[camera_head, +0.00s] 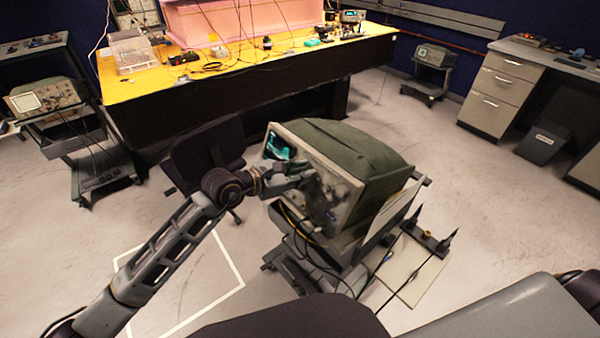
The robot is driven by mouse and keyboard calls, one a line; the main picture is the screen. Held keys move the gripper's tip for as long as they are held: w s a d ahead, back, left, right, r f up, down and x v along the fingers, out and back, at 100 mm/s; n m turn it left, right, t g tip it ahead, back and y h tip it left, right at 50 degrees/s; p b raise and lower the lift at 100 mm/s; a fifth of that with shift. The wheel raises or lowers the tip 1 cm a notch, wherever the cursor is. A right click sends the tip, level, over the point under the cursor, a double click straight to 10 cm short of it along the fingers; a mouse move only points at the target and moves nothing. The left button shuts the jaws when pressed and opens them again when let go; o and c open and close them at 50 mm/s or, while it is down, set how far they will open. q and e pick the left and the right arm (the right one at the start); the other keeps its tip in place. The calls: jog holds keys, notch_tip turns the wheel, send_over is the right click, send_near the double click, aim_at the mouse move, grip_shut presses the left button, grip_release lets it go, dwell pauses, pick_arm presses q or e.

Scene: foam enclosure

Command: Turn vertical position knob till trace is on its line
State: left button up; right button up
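A green-grey oscilloscope (365,165) stands on a dark wheeled cart (345,250) in the middle of the head view. Its lit teal screen (277,147) is at the left end of its front panel. My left gripper (310,185) is at the front panel, right of the screen, and covers much of it. The vertical position knob cannot be picked out; the panel's controls are small and partly hidden by the gripper. I cannot tell whether the fingers touch a knob or how far they are closed. My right gripper is not in view.
A yellow-topped bench (240,70) with cables and a pink foam block (240,18) stands behind. A dark chair (205,150) is close behind my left arm. Another oscilloscope (45,98) sits on a cart at left. Cables hang at the cart's front.

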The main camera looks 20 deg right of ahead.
pick_arm(q)
jog(key=v, duration=1.2)
dwell(0.6)
dwell(0.6)
